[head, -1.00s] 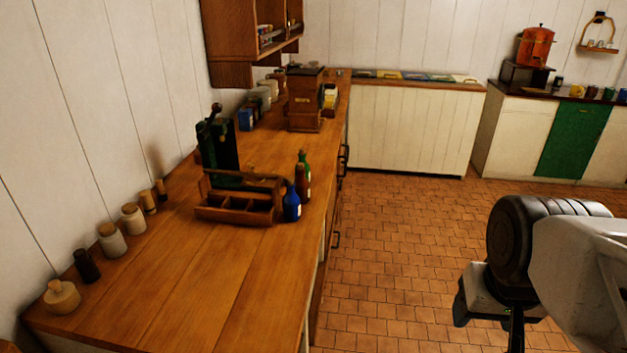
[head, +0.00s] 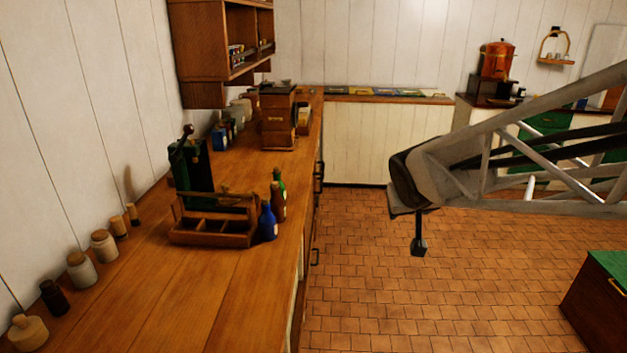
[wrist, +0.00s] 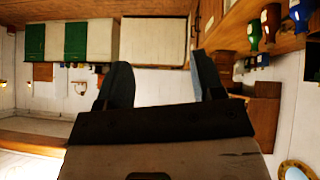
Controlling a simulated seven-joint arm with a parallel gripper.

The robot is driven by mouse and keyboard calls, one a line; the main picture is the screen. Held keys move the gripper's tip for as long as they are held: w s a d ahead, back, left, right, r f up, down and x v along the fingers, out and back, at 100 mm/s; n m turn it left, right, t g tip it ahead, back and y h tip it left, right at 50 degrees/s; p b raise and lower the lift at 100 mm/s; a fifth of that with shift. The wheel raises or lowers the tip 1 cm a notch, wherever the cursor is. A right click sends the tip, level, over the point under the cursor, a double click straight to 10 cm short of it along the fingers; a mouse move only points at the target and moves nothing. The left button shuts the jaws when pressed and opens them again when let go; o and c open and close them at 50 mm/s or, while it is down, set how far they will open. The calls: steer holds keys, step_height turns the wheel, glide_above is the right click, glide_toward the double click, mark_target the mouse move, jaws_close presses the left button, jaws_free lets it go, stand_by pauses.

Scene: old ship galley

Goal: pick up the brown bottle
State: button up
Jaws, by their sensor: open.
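The brown bottle (head: 277,203) stands upright near the counter's front edge, between a blue bottle (head: 267,222) and a green bottle (head: 281,184), which it partly covers. In the wrist view, which is upside down, the brown bottle (wrist: 270,20) shows at the upper right beside the blue bottle (wrist: 300,13). My gripper (head: 418,247) hangs over the floor, well to the right of the bottles and apart from them. In the wrist view my gripper (wrist: 163,80) has its two fingers wide apart, with nothing between them.
A wooden divided caddy (head: 213,238) stands just left of the bottles on the wooden counter (head: 190,300). A green box-like device (head: 190,165) and a wooden grinder (head: 278,118) stand farther back. Jars line the wall. The tiled floor (head: 360,260) beside the counter is clear.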

steer(key=w+a+n+t+y, duration=0.2)
steer(key=w+a, duration=0.3)
steer(key=w, duration=0.5)
steer(key=n+y, duration=0.6)
steer(key=y, duration=0.3)
glide_toward(277, 185)
steer(key=shift+g, duration=0.4)
steer(key=x, duration=0.4)
steer(key=shift+w, duration=0.6)
steer(key=shift+a+f, duration=0.15)
steer(key=shift+a, duration=0.05)
steer(key=shift+x, duration=0.85)
steer(key=shift+w+a+f, duration=0.15)
steer(key=shift+w+a, duration=0.15)
steer(key=shift+w+a, duration=0.1)
steer(key=shift+a, duration=0.05)
steer(key=shift+x, duration=2.45)
